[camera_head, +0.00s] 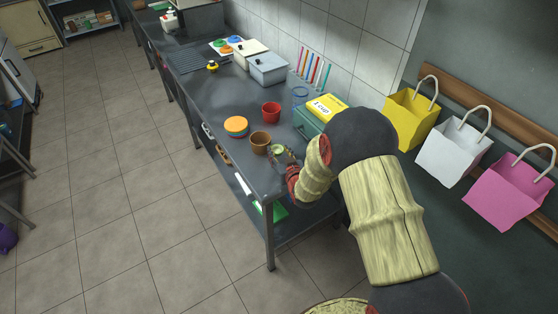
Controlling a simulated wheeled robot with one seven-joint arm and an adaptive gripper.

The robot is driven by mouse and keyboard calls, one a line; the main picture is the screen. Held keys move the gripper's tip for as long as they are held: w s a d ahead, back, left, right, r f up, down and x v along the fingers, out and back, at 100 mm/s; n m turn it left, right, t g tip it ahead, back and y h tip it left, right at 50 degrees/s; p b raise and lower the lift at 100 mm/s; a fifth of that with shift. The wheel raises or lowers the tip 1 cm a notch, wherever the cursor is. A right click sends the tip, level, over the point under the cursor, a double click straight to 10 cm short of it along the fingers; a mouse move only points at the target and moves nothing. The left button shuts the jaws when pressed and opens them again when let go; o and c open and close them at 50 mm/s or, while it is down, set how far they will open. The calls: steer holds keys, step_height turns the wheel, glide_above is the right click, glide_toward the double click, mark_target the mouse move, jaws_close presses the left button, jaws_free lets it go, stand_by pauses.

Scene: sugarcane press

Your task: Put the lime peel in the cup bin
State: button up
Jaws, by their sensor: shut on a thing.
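A small pale green round thing, which looks like the lime peel (278,149), is at the jaws of my gripper (282,156). My gripper is shut on it, over the near right end of the dark counter. The fingers are small and partly hidden by my wrist. A brown cup-shaped container (260,142) stands just left of the gripper. A green box (308,122) with a yellow top lettered "cup" stands behind, partly hidden by my arm. I cannot tell for certain which of these is the cup bin.
On the dark counter (235,103) stand a red cup (271,113), an orange round stack (236,125), a clear glass (300,95) and a grey box (268,69). Yellow, white and pink bags hang on the right wall. The floor left of the counter is clear.

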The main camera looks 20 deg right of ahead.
mark_target(279, 159)
steer(key=shift+w+f+b, duration=0.15)
steer(key=shift+f+b, duration=0.25)
steer(key=shift+f, duration=0.55)
steer(key=shift+w+f+b, duration=0.15)
steer(key=shift+f+b, duration=0.25)
steer(key=shift+f, duration=0.5)
steer(key=shift+f, duration=0.2)
steer(key=o, duration=0.8)
steer(key=shift+r, duration=0.15)
